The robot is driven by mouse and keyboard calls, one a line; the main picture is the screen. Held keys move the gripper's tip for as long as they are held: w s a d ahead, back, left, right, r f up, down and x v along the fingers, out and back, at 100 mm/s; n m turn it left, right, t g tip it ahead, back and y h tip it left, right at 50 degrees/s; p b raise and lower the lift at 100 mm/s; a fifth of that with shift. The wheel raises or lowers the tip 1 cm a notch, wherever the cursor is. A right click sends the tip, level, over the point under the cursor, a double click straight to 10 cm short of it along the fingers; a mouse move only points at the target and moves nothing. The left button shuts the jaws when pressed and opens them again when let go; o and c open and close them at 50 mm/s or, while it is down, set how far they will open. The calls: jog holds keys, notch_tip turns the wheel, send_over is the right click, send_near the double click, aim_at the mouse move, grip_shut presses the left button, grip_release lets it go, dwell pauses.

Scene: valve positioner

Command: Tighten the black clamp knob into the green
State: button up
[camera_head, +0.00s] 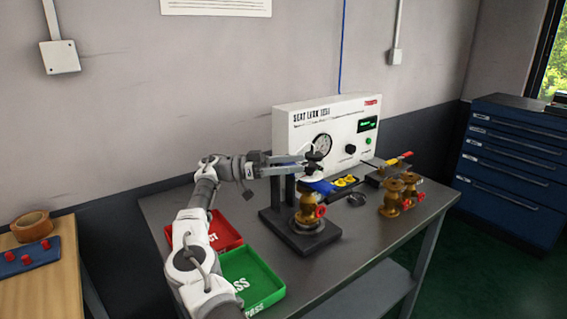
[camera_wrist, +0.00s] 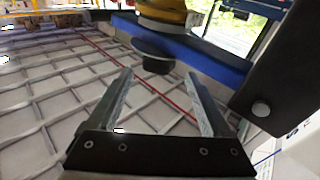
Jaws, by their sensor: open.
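The black clamp knob (camera_wrist: 152,57) shows in the wrist view as a dark disc on a short stem beside a yellow-brass part (camera_wrist: 165,12). My gripper (camera_wrist: 158,76) is open, and the knob lies just ahead of and between its fingertips, with no contact visible. In the head view, my gripper (camera_head: 304,163) reaches from the left to the top of the clamp stand, close to the knob, which is small and partly hidden there. A brass valve (camera_head: 307,208) with a red part stands on the dark stand base (camera_head: 282,236). I cannot make out a green zone on the clamp.
The white test box (camera_head: 300,122) with a gauge stands behind the stand. Green (camera_head: 252,276) and red (camera_head: 226,236) trays lie at the left. Brass valves (camera_head: 393,200) stand at the right. The table's front right is clear.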

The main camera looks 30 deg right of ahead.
jog(key=shift+v, duration=1.75)
